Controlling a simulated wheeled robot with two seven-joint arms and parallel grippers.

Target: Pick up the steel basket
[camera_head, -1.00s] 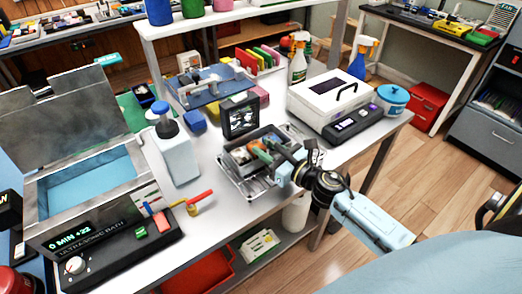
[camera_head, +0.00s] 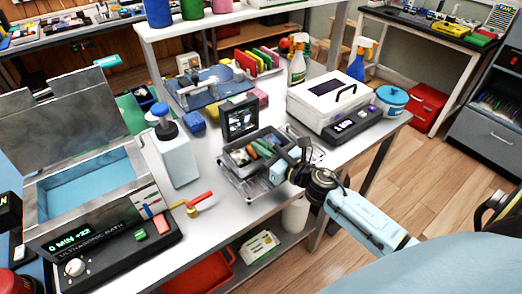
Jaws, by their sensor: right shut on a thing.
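The steel basket (camera_head: 236,165) is a small grey open box with coloured parts inside, orange and green ones among them. It is tilted little, if at all, and appears to be just above the shiny metal tray (camera_head: 256,194) on the white bench. My right gripper (camera_head: 277,152) comes in from the right and is shut on the basket's right side; the wrist hides that side and the fingertips. My left gripper is out of view.
An ultrasonic bath (camera_head: 105,235) with blue liquid and a raised lid stands at the left. A red-handled tool (camera_head: 194,204) lies in front.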

